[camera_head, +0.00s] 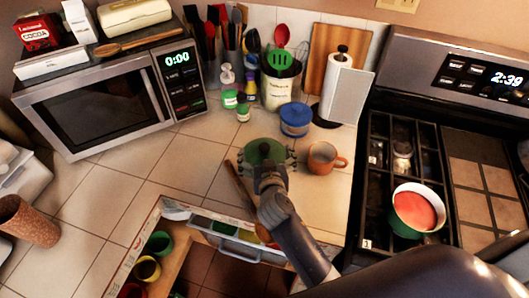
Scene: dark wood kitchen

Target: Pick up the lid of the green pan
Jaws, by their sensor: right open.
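A round green lid or pan top (264,148) lies on the tiled counter near the middle of the view. My right gripper (267,160) is over its near side, with its fingers spread open to the left and right. The wrist and fingers hide the near part of the green thing, so I cannot tell whether a pan is beneath it or whether the fingers touch it. My left gripper is not in view.
An orange-brown mug (323,158) stands just right of the gripper and a blue-lidded container (295,119) behind it. A wooden utensil (242,192) lies to the left. A green-and-white pot with red contents (418,209) is on the stove. An open drawer (222,240) is in front.

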